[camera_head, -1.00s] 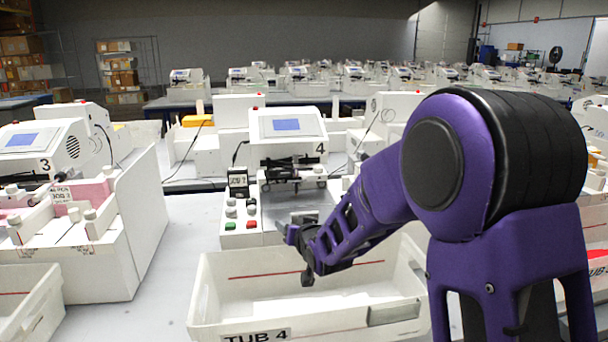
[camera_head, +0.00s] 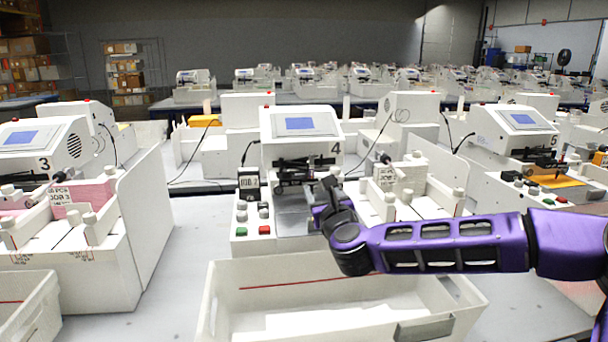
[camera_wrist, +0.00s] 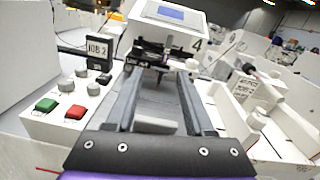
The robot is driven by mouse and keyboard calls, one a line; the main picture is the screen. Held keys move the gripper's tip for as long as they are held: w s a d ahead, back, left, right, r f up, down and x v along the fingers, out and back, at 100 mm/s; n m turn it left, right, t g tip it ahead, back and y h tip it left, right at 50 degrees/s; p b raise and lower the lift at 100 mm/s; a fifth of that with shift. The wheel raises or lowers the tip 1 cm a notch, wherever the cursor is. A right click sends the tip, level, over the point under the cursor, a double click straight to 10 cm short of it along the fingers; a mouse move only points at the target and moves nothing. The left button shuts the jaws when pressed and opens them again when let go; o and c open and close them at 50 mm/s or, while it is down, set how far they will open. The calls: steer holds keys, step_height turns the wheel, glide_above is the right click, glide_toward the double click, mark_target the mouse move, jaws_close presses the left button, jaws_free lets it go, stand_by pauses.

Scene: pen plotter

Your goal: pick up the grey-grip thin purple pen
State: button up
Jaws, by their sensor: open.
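My gripper (camera_head: 326,198) is in front of plotter 4 (camera_head: 300,122), above the near side of its base. In the wrist view its two grey fingers (camera_wrist: 156,78) are spread apart with nothing between them. Their tips point at the dark pen carriage (camera_wrist: 148,58) under the plotter's screen housing. Slim dark parts stand at that carriage, and the thin purple pen with its grey grip cannot be told apart from them. In the head view the gripper and wrist cover part of the plotter's bed.
A white tub (camera_head: 340,300) stands below my arm. Green and red buttons (camera_wrist: 58,110) and a job display (camera_wrist: 99,50) are left of the fingers. White guides and a card stack (camera_head: 405,178) are at the right. Plotter 3 (camera_head: 40,140) stands at the left.

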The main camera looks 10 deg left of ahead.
mark_target(312, 162)
steer(key=w+a, duration=0.1)
steer(key=w, duration=0.5)
steer(key=w+a+m, duration=0.1)
steer(key=w, duration=0.4)
steer(key=w+a+m, duration=0.1)
steer(key=w, duration=0.5)
steer(key=shift+w+a+r+h, duration=0.3)
steer(key=shift+w+a+r, duration=0.05)
steer(key=shift+r, duration=0.05)
jaws_close()
